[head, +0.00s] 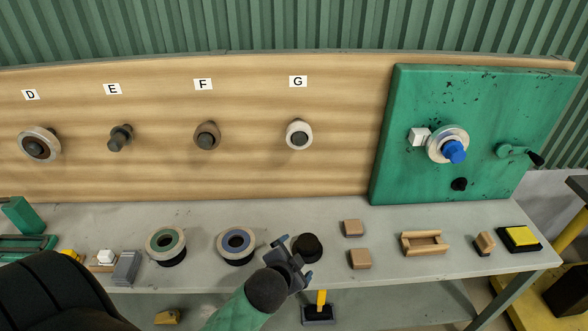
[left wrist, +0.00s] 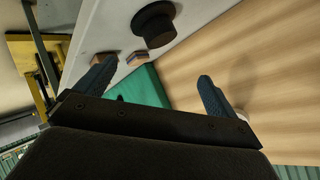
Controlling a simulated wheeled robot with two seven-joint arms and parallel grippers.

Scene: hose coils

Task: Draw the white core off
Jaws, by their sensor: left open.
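A white ring-shaped core (head: 292,127) sits around the dark peg under label G on the wooden board. It looks like the only white core on the lettered pegs. My left gripper (head: 289,253) is open and empty above the grey bench, below and apart from the core. In the left wrist view its two fingers (left wrist: 155,84) are spread wide with nothing between them. My right gripper is not in view.
A black flanged stand (head: 308,248) is close beside my left gripper; it also shows in the left wrist view (left wrist: 154,24). A ring with a blue inside (head: 221,244) and one with a green inside (head: 151,243) lie left. A green panel (head: 385,165) stands right of the board.

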